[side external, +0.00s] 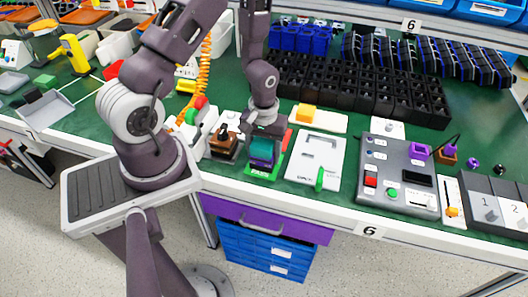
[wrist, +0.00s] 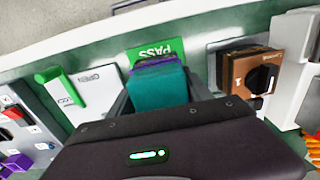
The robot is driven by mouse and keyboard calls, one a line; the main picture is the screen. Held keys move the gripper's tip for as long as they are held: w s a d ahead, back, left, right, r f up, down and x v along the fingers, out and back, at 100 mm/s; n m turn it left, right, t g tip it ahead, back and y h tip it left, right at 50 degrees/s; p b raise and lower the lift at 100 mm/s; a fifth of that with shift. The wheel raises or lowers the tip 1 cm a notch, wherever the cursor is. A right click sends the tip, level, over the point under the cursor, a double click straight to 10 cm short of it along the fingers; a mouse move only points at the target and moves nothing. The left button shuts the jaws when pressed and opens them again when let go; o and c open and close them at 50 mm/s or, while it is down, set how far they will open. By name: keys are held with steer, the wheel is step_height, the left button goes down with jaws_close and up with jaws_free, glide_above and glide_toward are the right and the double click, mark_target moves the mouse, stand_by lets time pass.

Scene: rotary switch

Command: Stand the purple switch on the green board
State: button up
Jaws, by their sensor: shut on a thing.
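The switch, with a teal body and purple edges, is between the fingers of my gripper (side external: 263,138) in the side view (side external: 261,152). My gripper points down and is shut on it. In the wrist view, the switch's teal face (wrist: 158,90) fills the gap between the fingers, with a purple edge at its far end. The green board (side external: 263,174), marked PASS, is directly under the switch. Its lettered end also shows in the wrist view (wrist: 143,50). The switch's lower end is at or just above the board; I cannot tell whether they touch.
A brown rotary-switch unit (side external: 224,144) stands close to the left of the board. A white panel with a green handle (side external: 320,179) is to its right, then a grey control box (side external: 399,176). Black bins (side external: 350,90) stand behind. The table's front edge is close.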

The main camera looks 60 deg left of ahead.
steer(key=shift+f, duration=0.2)
steer(key=o, duration=1.5)
steer(key=shift+o, duration=0.2)
step_height(320, 180, up, 12)
steer(key=shift+r, duration=0.1)
steer(key=s+d+r+m+t+y, duration=0.1)
steer(key=s+d+r+m+t, duration=0.15)
steer(key=r, duration=0.45)
steer(key=s+d+r+m+t, duration=0.1)
steer(key=d+r+m, duration=0.15)
steer(key=r, duration=0.45)
steer(key=s+d+r+m+t+h, duration=0.1)
steer(key=s+d+r+m+t, duration=0.1)
steer(key=s+d+r+m, duration=0.2)
steer(key=s+r, duration=0.2)
steer(key=s, duration=0.2)
steer(key=shift+s+d+r, duration=0.25)
